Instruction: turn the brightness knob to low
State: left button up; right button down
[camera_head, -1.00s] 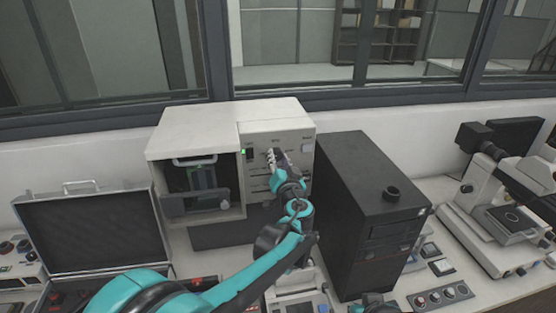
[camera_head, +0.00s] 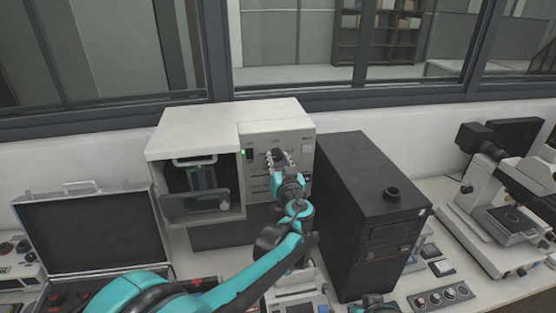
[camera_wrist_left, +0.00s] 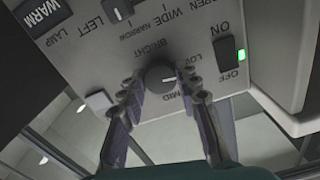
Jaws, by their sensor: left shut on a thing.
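In the head view the left gripper (camera_head: 279,158) is at the upper part of the panel and largely hides the knob.
On the panel near the knob are an ON/OFF switch with a lit green lamp (camera_wrist_left: 241,55), a slider (camera_wrist_left: 121,9) and a pale button (camera_wrist_left: 99,101). A black computer case (camera_head: 365,210) stands close on the right, an open case (camera_head: 88,235) on the left.

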pick_arm(q)
jog(key=shift+f, duration=0.1)
jog(key=o, duration=1.2)
jog(key=shift+c, duration=0.2)
jog(key=s+d, duration=0.2)
jog(key=s, duration=0.9)
jog(key=shift+s+d, duration=0.15)
jog(key=shift+s, duration=0.25)
